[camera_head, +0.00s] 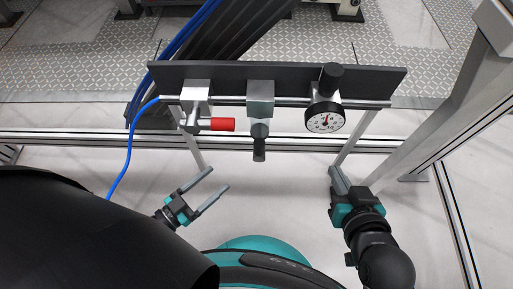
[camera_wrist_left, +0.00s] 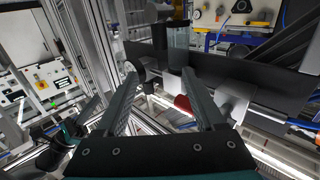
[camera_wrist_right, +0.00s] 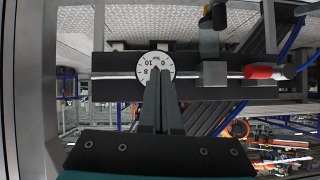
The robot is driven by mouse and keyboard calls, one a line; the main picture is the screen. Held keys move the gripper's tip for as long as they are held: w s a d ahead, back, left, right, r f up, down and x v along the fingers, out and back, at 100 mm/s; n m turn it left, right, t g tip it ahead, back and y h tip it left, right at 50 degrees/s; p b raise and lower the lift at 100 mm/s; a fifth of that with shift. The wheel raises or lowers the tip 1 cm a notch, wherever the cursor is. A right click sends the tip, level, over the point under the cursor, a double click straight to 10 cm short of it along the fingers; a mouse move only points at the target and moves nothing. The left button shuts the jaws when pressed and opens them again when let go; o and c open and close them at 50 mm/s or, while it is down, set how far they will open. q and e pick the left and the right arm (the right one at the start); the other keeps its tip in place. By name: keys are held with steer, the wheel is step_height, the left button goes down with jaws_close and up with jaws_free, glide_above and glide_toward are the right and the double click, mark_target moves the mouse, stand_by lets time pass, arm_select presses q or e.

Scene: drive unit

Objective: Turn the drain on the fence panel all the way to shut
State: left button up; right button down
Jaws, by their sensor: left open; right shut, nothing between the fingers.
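A dark fence panel (camera_head: 225,74) carries three fittings. On the left is a silver valve (camera_head: 196,95) with a red handle (camera_head: 222,124) pointing sideways to the right. In the middle is a silver block (camera_head: 260,98) with a black-ended stem (camera_head: 259,148) hanging down. On the right is a black knob (camera_head: 331,78) above a round white dial (camera_head: 324,117). I cannot tell for certain which fitting is the drain. My left gripper (camera_head: 220,179) is open and empty, below and apart from the panel; its finger partly hides the red handle (camera_wrist_left: 183,104). My right gripper (camera_head: 336,172) is shut and empty below the dial.
A blue hose (camera_head: 129,150) runs from the panel's left end down to the floor. A silver leg (camera_head: 357,137) stands under the panel's right side. A large aluminium post (camera_head: 430,118) rises at right. The floor between my grippers is clear.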

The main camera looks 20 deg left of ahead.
mark_target(255, 147)
arm_select(q)
steer(key=b+x, duration=0.2)
steer(key=x, duration=1.1)
steer(key=shift+f, duration=0.1)
steer(key=shift+b+x, duration=0.5)
steer(key=shift+x, duration=0.45)
arm_select(e)
steer(key=shift+s+a+r+m+t+y, duration=0.15)
steer(key=shift+a+r+t+y, duration=0.2)
steer(key=shift+a+r+t, duration=0.4)
steer(key=shift+s+a+r+m+t+y, duration=0.1)
steer(key=shift+a+r+t+y, duration=0.25)
steer(key=shift+t, duration=0.65)
steer(key=shift+s+a+r+m+t+y, duration=0.15)
steer(key=shift+a+r+t+y, duration=0.25)
steer(key=shift+a+t, duration=0.45)
arm_select(q)
jaws_close()
arm_select(e)
steer(key=shift+d, duration=0.1)
